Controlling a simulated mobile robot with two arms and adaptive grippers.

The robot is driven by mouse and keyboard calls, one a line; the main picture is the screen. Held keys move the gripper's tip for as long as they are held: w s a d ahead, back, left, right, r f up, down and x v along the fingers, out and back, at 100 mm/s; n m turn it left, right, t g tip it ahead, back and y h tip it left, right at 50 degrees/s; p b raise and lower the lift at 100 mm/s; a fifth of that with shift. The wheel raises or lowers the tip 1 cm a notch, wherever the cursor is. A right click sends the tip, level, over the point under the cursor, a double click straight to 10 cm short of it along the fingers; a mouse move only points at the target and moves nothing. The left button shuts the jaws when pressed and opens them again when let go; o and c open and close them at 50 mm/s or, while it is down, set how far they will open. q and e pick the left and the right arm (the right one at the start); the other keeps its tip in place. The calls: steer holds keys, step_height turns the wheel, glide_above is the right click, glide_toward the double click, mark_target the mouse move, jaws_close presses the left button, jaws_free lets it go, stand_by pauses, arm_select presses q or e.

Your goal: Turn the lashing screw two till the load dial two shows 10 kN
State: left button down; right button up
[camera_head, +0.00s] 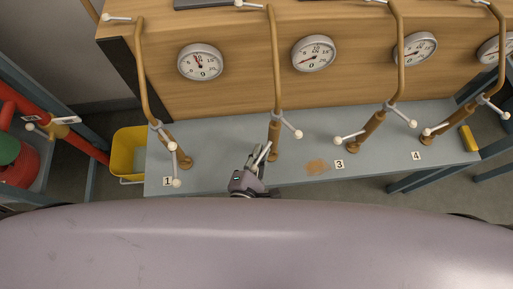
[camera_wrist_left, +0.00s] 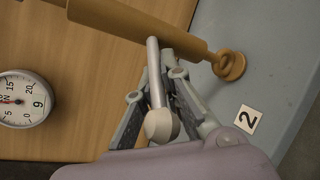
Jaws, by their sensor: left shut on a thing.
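Lashing screw two (camera_head: 275,125) is a brown upright rod standing on the grey bench. A white bar with knobbed ends crosses it; one knob (camera_head: 298,134) points right. My left gripper (camera_head: 260,157) is shut on the bar's other arm, whose pale round knob (camera_wrist_left: 160,125) shows between the fingers in the left wrist view. The screw body (camera_wrist_left: 140,25) passes behind the fingers there. The number 2 plate (camera_wrist_left: 248,118) lies beside its foot. Load dial two (camera_head: 313,54) is on the wooden wall, right of the screw; its needle points lower left. My right gripper is out of view.
Screws one (camera_head: 180,150), three (camera_head: 370,127) and four (camera_head: 465,108) stand along the bench (camera_head: 220,150) with knobbed bars sticking out. Another dial (camera_head: 200,62) hangs left of screw two. A yellow bin (camera_head: 128,150) stands left of the bench.

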arm_select(q)
steer(key=shift+n+y, duration=0.5)
steer(key=shift+y, duration=0.1)
steer(key=shift+r+t, duration=0.1)
steer(key=shift+t, duration=0.2)
steer(key=c, duration=1.7)
jaws_free()
steer(key=shift+s+d, duration=0.1)
steer(key=v, duration=1.2)
